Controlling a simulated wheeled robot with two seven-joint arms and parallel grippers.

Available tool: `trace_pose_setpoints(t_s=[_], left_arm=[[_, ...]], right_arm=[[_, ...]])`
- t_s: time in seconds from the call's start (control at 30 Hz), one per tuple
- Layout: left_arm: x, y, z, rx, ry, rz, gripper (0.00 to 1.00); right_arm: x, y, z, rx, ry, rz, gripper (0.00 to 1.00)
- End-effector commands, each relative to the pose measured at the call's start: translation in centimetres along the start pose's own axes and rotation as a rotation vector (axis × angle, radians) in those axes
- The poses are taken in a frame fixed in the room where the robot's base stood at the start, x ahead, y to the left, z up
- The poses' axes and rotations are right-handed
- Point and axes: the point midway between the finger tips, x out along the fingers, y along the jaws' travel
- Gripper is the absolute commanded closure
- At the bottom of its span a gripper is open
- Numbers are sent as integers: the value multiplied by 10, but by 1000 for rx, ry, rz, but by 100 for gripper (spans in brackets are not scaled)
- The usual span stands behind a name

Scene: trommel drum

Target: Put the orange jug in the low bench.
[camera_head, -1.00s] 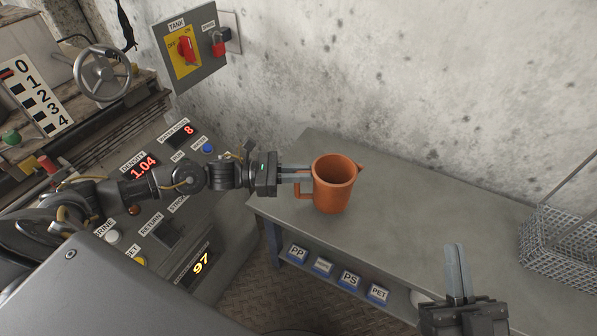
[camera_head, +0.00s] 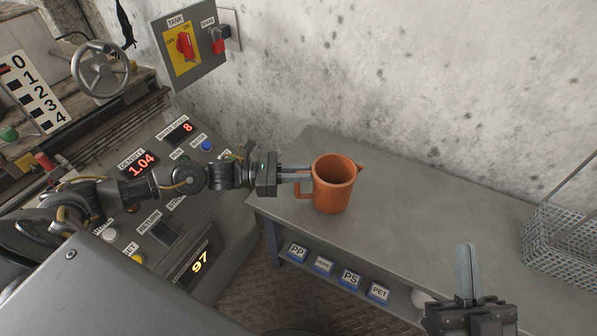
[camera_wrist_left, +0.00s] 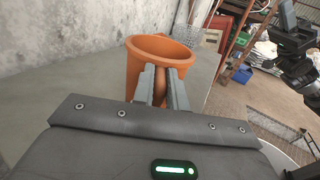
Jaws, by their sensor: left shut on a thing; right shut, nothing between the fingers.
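The orange jug (camera_head: 334,186) stands upright on the grey top of the low bench (camera_head: 420,200), its spout facing right and its handle facing left. My left gripper (camera_head: 306,179) comes in from the left and is shut on the jug's handle. In the left wrist view the jug (camera_wrist_left: 148,52) is upright beyond my left gripper's fingers (camera_wrist_left: 161,85), which close around the handle. Whether the jug's base touches the bench fully is hard to tell. My right gripper (camera_head: 468,270) is shut and empty at the lower right, apart from the jug.
A wire basket (camera_head: 562,243) sits at the bench's right end. Several labelled blue-edged bins (camera_head: 350,278) stand below the bench top. A control panel (camera_head: 160,215) with displays is at left, and a concrete wall (camera_head: 400,80) rises behind. The bench top between jug and basket is clear.

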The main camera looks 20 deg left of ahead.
Motion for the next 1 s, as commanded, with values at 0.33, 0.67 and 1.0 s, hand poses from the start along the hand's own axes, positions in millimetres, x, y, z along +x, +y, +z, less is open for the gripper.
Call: trace_pose_setpoints(t_s=[0.33,0.67,1.0], left_arm=[[0,0,-4,1,-1,0,74],[0,0,-5,0,1,0,60],[0,0,7,4,-1,0,60]], right_arm=[[-3,0,4,0,0,0,100],[-3,0,4,1,0,0,100],[4,5,-20,-12,132,24,100]])
